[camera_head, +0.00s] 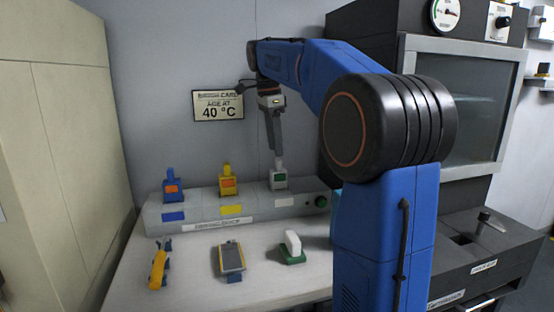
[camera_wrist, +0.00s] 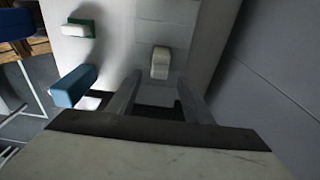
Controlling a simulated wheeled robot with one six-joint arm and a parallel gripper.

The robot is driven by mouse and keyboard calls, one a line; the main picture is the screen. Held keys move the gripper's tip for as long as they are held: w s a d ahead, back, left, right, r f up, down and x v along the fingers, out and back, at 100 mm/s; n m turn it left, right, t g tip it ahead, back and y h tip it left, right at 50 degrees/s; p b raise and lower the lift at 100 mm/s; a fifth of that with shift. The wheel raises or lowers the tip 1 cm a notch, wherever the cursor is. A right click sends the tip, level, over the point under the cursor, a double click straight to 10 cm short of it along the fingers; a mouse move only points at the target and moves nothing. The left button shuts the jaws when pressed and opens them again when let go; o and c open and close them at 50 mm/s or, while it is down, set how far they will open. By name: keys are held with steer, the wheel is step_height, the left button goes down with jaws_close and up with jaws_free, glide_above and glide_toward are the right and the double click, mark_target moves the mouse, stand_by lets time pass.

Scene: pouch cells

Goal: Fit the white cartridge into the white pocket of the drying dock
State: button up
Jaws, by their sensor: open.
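The white cartridge (camera_head: 279,181), with a small green window, stands upright at the white pocket, the right-hand one of the grey drying dock (camera_head: 208,223). A white label marks that pocket on the dock's front. My gripper (camera_head: 277,151) points down just above the cartridge's narrow top. In the wrist view, my gripper (camera_wrist: 158,84) has its fingers apart, and the white cartridge's top (camera_wrist: 160,63) shows beyond and between the tips. The fingers look clear of it. How deep the cartridge sits in the pocket is hidden.
A blue cartridge (camera_head: 172,187) and a yellow cartridge (camera_head: 228,181) stand in the dock's other pockets. On the white table (camera_head: 195,292) lie a yellow piece (camera_head: 158,267), a grey-yellow flat piece (camera_head: 231,259) and a white piece on a green base (camera_head: 292,245). A blue block (camera_wrist: 72,86) is nearby.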

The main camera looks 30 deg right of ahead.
steer(key=shift+w+a+r, duration=0.1)
steer(key=shift+a+r, duration=0.1)
steer(key=shift+r, duration=1.35)
